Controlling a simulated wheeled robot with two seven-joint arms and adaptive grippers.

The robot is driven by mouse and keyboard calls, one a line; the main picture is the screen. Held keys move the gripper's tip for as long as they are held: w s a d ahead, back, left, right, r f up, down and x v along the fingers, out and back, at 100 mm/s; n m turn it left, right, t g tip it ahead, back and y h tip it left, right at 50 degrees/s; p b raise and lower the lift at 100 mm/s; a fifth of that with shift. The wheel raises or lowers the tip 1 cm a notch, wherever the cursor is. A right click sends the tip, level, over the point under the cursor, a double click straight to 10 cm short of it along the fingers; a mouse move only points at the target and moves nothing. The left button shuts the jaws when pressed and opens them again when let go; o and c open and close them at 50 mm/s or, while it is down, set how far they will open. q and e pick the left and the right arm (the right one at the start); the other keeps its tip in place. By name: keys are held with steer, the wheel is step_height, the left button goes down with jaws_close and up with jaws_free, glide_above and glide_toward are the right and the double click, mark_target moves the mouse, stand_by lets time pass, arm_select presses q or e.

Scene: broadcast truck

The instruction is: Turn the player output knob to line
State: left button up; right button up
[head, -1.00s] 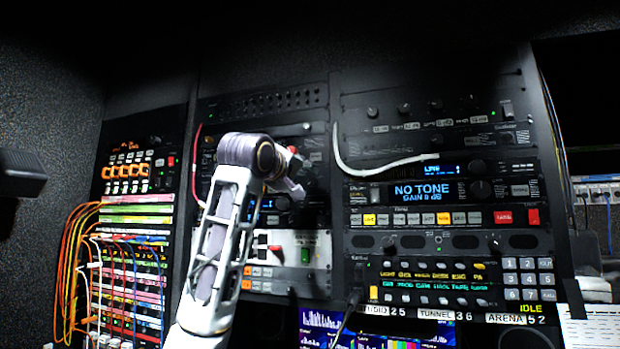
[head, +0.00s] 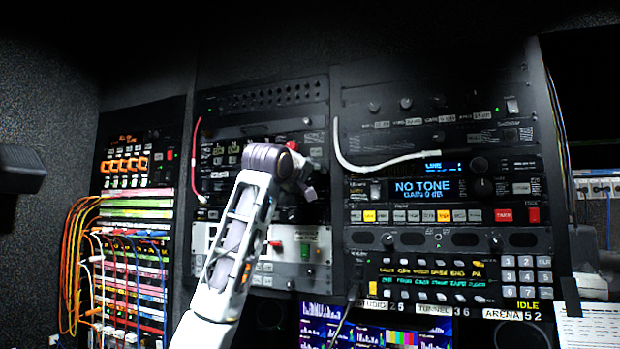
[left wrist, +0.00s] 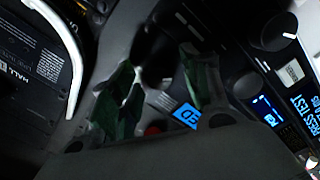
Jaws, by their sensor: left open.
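My left gripper (head: 303,185) is in front of the middle rack in the head view, and my arm hides part of the panel behind it. In the left wrist view its two dark green fingers (left wrist: 160,88) are apart. A dark round knob (left wrist: 155,62) shows between and beyond the fingertips; I cannot tell whether they touch it. A second black knob (left wrist: 272,30) with a white pointer line is at the upper right. No label I can read names either as the player output knob. My right gripper is not in view.
A white cable (head: 385,163) loops across the right rack, and a red cable (head: 194,160) hangs at the left of the middle rack. A unit reading NO TONE (head: 425,190) is at right. Orange cables (head: 72,260) crowd the patch panel. Monitors (head: 385,328) sit below.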

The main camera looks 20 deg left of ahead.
arm_select(q)
steer(key=shift+c, duration=0.5)
steer(key=c, duration=0.9)
steer(key=shift+c, duration=0.2)
